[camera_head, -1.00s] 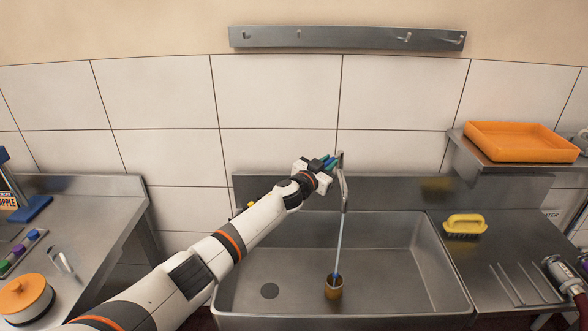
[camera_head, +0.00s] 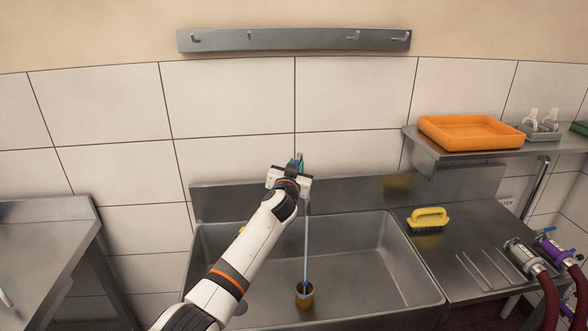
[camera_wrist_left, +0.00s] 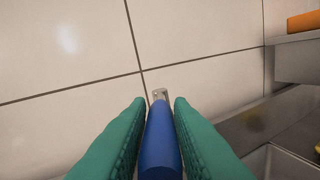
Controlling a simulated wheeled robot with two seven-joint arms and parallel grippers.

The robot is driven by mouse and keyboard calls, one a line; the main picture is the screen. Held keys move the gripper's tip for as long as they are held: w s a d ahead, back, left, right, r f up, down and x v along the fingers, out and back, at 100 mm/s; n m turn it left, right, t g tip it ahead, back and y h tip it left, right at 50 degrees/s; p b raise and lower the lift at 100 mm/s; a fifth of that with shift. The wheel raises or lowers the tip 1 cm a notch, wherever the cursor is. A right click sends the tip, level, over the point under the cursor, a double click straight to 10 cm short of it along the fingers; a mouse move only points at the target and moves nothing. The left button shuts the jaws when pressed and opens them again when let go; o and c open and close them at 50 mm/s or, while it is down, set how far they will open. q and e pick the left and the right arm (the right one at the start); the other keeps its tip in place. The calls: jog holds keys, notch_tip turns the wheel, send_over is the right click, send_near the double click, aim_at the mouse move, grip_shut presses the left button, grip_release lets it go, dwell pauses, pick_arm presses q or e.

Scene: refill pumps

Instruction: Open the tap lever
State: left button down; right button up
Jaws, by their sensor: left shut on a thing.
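My right gripper is not in view.
The steel sink (camera_head: 395,290) is otherwise mostly clear. A yellow-handled brush (camera_head: 428,217) lies on the drainboard to its right. An orange tray (camera_head: 470,133) rests on the shelf above. Fittings with dark red hoses (camera_head: 550,290) stand at the lower right.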

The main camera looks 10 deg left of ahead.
pick_arm(q)
jog(key=c, duration=1.3)
grip_release()
jog(key=shift+s, duration=0.1)
jog(key=s, duration=1.1)
jog(key=shift+s+d+b, duration=0.35)
jog(key=shift+d, duration=0.1)
